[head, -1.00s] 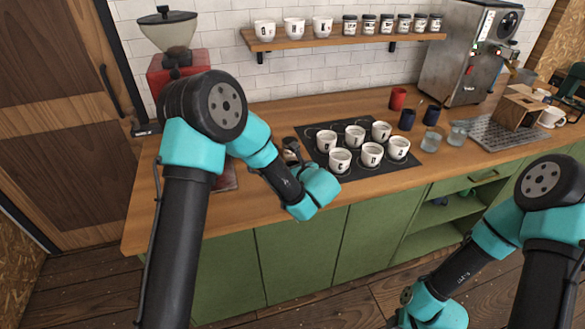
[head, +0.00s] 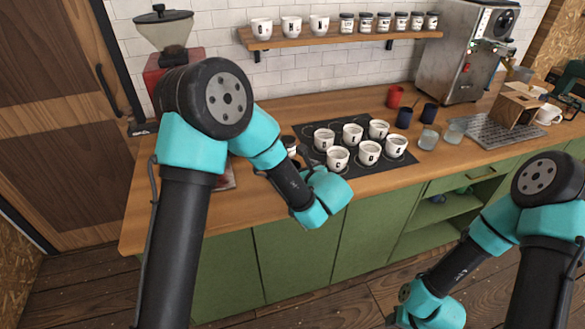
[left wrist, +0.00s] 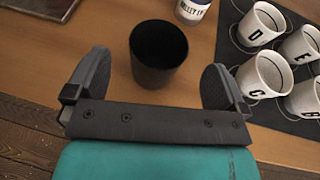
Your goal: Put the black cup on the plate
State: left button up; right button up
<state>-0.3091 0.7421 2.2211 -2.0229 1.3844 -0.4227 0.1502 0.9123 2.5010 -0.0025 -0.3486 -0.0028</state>
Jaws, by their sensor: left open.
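The black cup (left wrist: 158,52) stands upright on the wooden counter in the left wrist view, its dark opening facing up. My left gripper (left wrist: 156,66) is open, with one finger on each side of the cup and visible gaps between. In the head view the cup and the left fingertips are hidden by my left arm. No plate is clearly seen. A dark flat item (left wrist: 40,7) with a light edge lies at the top left of the left wrist view, and I cannot tell what it is. My right gripper's fingers are out of view.
A labelled jar (left wrist: 193,10) stands just beyond the cup. Several white lettered cups (head: 338,157) stand on a black mat (head: 340,173) to the right. Dark blue cups (head: 404,117), a red cup (head: 394,97) and glasses (head: 429,138) stand further right.

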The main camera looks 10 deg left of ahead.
pick_arm(q)
jog(key=v, duration=0.6)
dwell(0.6)
